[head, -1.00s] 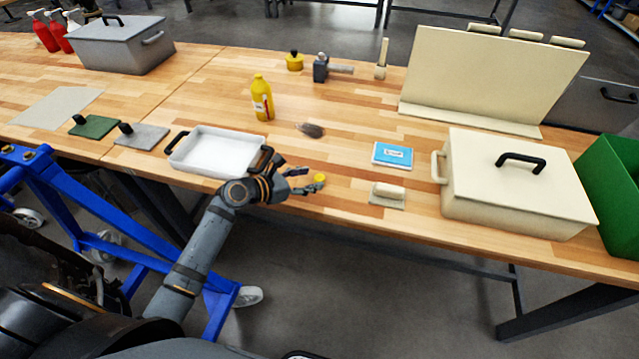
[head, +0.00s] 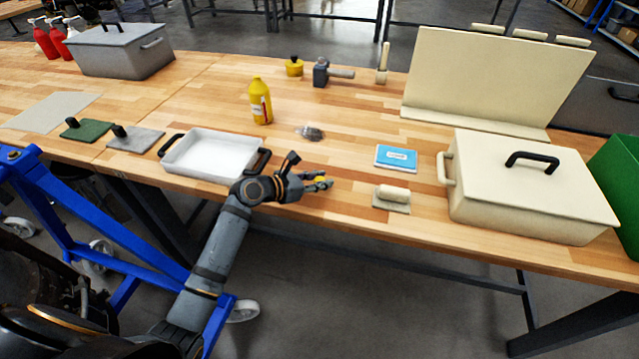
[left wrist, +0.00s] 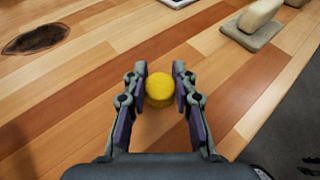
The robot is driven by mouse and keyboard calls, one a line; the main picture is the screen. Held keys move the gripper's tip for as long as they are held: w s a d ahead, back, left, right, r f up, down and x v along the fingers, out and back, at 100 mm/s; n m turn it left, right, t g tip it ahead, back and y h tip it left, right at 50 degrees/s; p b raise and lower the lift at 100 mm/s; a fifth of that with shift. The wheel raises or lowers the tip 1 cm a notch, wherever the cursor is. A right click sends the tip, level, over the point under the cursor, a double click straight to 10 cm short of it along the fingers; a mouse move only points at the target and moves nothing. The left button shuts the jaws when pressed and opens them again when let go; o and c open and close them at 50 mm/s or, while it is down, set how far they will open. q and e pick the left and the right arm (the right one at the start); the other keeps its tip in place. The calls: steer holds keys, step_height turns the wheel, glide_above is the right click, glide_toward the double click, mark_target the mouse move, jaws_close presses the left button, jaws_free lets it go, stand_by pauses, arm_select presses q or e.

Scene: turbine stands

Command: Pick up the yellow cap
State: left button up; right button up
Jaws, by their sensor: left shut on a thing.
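The yellow cap (left wrist: 160,88) is a small round piece near the table's front edge. In the left wrist view it sits between the two fingers of my left gripper (left wrist: 159,92), near their tips. In the head view the left gripper (head: 318,181) is low at the table and partly hides the yellow cap (head: 320,181). The left gripper is shut on the cap. Whether the cap touches the table is hard to tell. My right gripper is not in view.
A white tray (head: 172,172) with black handles lies left of the gripper. A yellow bottle (head: 260,102) and a dark patch (head: 309,133) are behind it. A beige-handled trowel (head: 391,199), a blue box (head: 396,157) and a beige case (head: 530,205) stand to the right.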

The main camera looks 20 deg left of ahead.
arm_select(q)
steer(key=shift+r, duration=0.55)
steer(key=s+d+r+p, duration=0.1)
steer(key=s+d+r, duration=0.2)
steer(key=s+r, duration=0.9)
steer(key=shift+s+d, duration=0.15)
steer(key=shift+s, duration=0.7)
steer(key=shift+o, duration=0.8)
jaws_close()
